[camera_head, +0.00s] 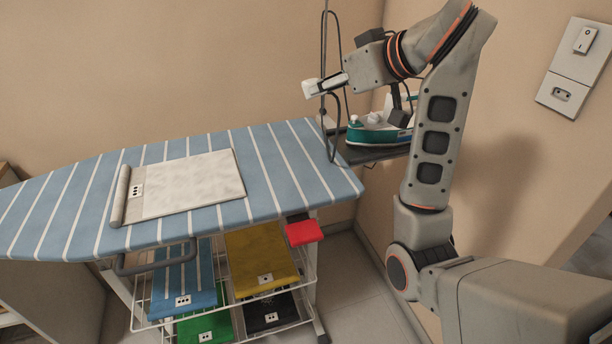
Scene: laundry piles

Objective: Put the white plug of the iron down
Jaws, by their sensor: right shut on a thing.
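The white plug (310,88) is held up in the air, above and beyond the right end of the ironing board. My right gripper (330,84) is shut on the plug, its arm reaching in from the right. A dark cord hangs in loops near the plug. The iron (374,134), teal and white, sits on a dark rest (362,154) at the board's right end, partly hidden behind my right arm. My left gripper does not show.
The ironing board (280,160) is blue with white stripes and bears a partly rolled pale cloth (195,185). Its right part is bare. A wire rack (310,265) below holds folded cloths, and a red item (304,232) sits at its top. A wall socket (561,93) is at upper right.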

